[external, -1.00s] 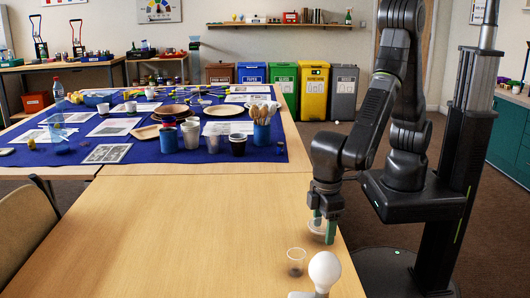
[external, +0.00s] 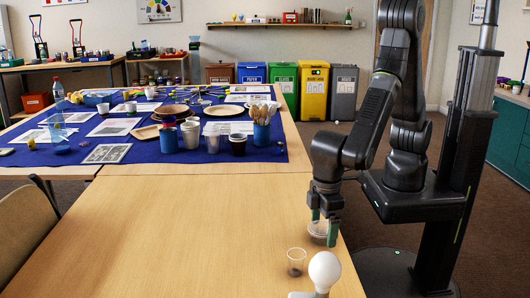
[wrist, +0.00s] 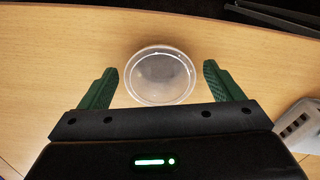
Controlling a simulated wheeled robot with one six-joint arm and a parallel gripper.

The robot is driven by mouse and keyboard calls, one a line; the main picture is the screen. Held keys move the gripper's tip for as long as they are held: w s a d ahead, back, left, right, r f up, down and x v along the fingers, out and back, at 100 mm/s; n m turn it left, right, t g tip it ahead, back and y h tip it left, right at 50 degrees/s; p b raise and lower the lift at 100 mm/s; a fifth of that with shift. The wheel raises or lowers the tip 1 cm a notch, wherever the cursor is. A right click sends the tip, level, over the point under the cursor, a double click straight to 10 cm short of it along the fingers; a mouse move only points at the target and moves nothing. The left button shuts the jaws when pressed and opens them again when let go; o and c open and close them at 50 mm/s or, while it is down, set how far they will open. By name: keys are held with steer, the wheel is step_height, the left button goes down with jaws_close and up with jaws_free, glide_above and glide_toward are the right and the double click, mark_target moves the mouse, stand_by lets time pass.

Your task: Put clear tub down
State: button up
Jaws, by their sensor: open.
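The clear tub (external: 317,229) stands on the bare wooden table near its right edge, under my gripper (external: 323,226). In the wrist view the round clear tub (wrist: 160,82) lies between my two green fingers, with a gap on each side. My gripper (wrist: 160,86) is open and does not hold the tub. In the external view the fingers partly hide the tub.
A small clear cup (external: 296,262) and a white bulb (external: 324,270) stand near the tub at the table's front right. A blue cloth (external: 65,155) with cups, plates and cards covers the far table. The near table's middle is clear.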

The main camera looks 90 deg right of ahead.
mark_target(324, 227)
step_height(324, 227, up, 11)
steer(key=shift+p, duration=0.4)
step_height(324, 227, down, 12)
steer(key=shift+f+b, duration=0.1)
steer(key=shift+b, duration=0.45)
steer(key=shift+r, duration=1.9)
steer(key=shift+f, duration=0.15)
